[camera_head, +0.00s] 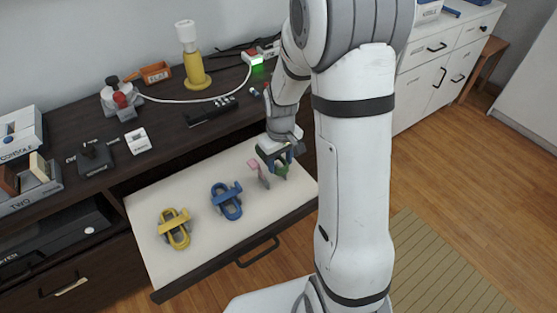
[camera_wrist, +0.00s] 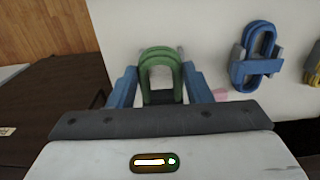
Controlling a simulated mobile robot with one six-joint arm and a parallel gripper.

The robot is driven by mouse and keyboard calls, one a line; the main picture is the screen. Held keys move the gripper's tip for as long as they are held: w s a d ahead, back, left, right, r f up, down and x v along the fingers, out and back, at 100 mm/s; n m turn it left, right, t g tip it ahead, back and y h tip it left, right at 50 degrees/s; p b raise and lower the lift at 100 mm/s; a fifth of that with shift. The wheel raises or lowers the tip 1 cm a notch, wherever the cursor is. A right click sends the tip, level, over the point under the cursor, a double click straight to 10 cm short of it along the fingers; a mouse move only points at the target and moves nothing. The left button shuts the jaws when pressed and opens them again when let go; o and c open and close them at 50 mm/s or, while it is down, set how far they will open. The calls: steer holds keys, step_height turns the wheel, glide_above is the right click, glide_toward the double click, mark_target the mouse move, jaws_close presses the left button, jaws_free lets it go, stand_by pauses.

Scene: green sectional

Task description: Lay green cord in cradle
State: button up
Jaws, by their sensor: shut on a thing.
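The green cord (camera_wrist: 160,62) is a looped bundle. In the wrist view it sits between the two blue fingers of my gripper (camera_wrist: 161,92), which is shut on it. In the head view my gripper (camera_head: 276,160) is over the right end of the open drawer, and part of the green cord (camera_head: 281,171) shows beneath it. Small grey pieces show beside the cord in the wrist view; they may be the cradle, but it is mostly hidden. I cannot tell whether the cord touches it.
In the pale open drawer (camera_head: 148,207), a blue cord (camera_head: 226,201) and a yellow cord (camera_head: 174,229) lie to the left, with grey pieces around them. A pink tab (camera_head: 253,164) stands close to my gripper.

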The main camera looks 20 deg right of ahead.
steer(key=shift+s, duration=0.15)
steer(key=shift+f+b, duration=3.1)
steer(key=shift+f, duration=1.2)
steer(key=o, duration=1.1)
steer(key=shift+c, duration=0.2)
steer(key=shift+r, duration=0.1)
step_height(320, 180, up, 8)
steer(key=shift+f+p, duration=0.15)
steer(key=shift+p, duration=0.95)
steer(key=s+r+m+t+p, duration=0.1)
steer(key=s+r+p, duration=0.4)
steer(key=r, duration=0.5)
steer(key=s+a+r+m+p, duration=0.1)
steer(key=s+r+p, duration=0.5)
steer(key=r, duration=0.5)
steer(key=s+a+r+m+t+p, duration=0.1)
steer(key=s+r+p, duration=0.5)
steer(key=r, duration=0.5)
steer(key=shift+r+m+t+p, duration=0.25)
steer(key=shift+m+t+p, duration=0.05)
steer(key=shift+p, duration=0.7)
